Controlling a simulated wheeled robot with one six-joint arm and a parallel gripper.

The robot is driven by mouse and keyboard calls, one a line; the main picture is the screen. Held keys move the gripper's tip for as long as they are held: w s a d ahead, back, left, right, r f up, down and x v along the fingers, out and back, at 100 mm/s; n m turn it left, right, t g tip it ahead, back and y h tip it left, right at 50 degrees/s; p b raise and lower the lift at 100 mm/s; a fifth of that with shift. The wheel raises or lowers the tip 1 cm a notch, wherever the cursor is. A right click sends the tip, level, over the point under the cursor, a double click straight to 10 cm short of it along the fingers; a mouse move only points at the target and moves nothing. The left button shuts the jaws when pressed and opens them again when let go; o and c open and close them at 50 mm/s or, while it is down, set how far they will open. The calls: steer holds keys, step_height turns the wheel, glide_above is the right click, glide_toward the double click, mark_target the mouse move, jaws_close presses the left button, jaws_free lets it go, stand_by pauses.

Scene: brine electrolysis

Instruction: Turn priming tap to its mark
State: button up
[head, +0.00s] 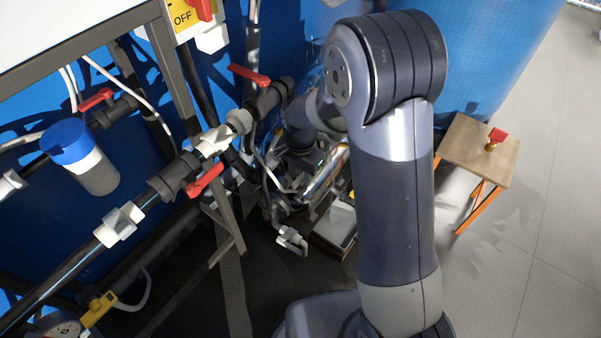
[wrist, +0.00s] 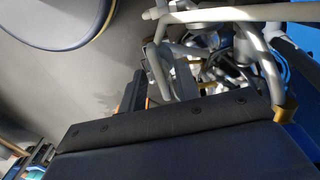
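Several red-handled taps sit on the dark pipes in the head view. One red lever (head: 249,76) is high near the middle, another red lever (head: 205,180) is on the front pipe, and a third red lever (head: 96,99) is further left. I cannot tell which is the priming tap. My arm bends down behind its own elbow, and my gripper is largely hidden there among metal pipework. In the wrist view a dark block, seemingly my gripper (wrist: 150,88), fills the bottom. Its fingertips are unclear, and no red handle shows there.
A blue-capped white container (head: 94,172) hangs by the pipes. A dial gauge (head: 62,329) is at bottom left. A yellow OFF sign (head: 184,17) is above. Floor at far right is clear.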

steer(key=shift+c, duration=0.5)
jaws_close()
steer(key=shift+n, duration=0.3)
steer(key=n, duration=0.3)
steer(key=shift+n, duration=0.3)
steer(key=n, duration=0.4)
steer(key=shift+n+p, duration=0.3)
steer(key=shift+p, duration=0.05)
steer(key=n, duration=0.4)
steer(key=shift+n, duration=2.5)
